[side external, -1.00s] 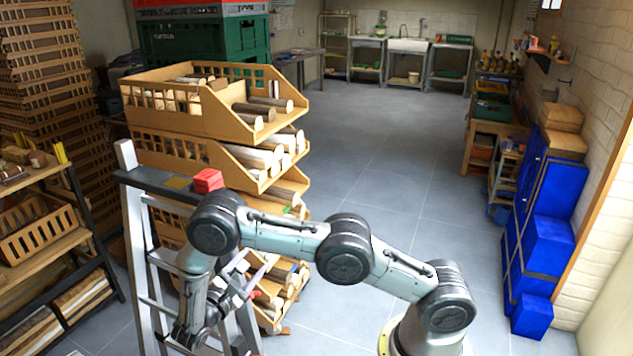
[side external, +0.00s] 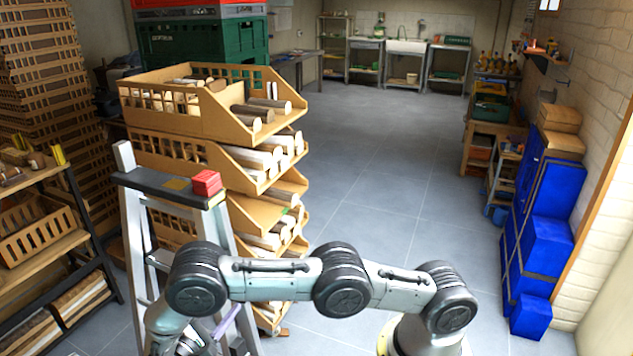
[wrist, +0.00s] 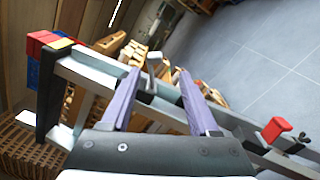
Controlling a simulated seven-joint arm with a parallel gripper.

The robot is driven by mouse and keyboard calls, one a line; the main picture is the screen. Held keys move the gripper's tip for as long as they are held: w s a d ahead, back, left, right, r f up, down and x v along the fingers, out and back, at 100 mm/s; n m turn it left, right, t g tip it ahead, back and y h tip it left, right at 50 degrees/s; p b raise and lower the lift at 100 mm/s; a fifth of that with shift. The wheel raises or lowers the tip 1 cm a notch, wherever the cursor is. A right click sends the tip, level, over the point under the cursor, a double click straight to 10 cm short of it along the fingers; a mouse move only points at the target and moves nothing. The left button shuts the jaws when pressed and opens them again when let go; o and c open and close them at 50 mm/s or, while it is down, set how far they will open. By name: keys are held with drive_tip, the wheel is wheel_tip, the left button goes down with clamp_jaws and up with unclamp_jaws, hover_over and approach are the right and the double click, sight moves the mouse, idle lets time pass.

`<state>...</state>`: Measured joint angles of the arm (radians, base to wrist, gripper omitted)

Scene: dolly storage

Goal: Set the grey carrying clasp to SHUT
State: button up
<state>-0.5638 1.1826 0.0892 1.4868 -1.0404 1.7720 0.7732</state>
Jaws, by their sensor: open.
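The metal stepladder (side external: 127,205) stands left of my arm with a dark top; its light rail (wrist: 90,72) runs diagonally across the wrist view. A small grey lever-like piece (wrist: 154,57) shows beyond my fingertips, near the rail; it may be the grey clasp, but I cannot tell its setting. My gripper (wrist: 158,73) is open, with purple fingers apart and nothing clearly held between them. In the side view my gripper (side external: 227,321) is low by the ladder, partly hidden by my arm. The clasp cannot be made out there.
A red block (side external: 207,182) sits on the ladder top. A red tab (wrist: 275,130) is on the ladder part at the wrist view's right. Stacked wooden bins (side external: 180,110) with logs stand behind the ladder. Open floor (side external: 390,170) lies beyond; blue boxes (side external: 545,240) stand at right.

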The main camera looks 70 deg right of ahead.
drive_tip(key=s+d+r+m+g+y, duration=0.1)
drive_tip(key=d+r+m+g+y, duration=0.15)
drive_tip(key=r, duration=0.65)
drive_tip(key=d+r+m+g+y, duration=0.1)
drive_tip(key=d+r+m+y, duration=0.2)
drive_tip(key=r, duration=0.6)
drive_tip(key=s+d+r+m+t+y, duration=0.1)
drive_tip(key=s+d+r+y, duration=0.2)
drive_tip(key=s+r, duration=0.2)
drive_tip(key=s+d+r+m+t+y, duration=0.1)
drive_tip(key=s+d+r+y, duration=0.2)
drive_tip(key=s, duration=0.7)
drive_tip(key=shift+s+d+r, duration=0.25)
drive_tip(key=shift+r, duration=0.6)
drive_tip(key=shift+m, duration=0.25)
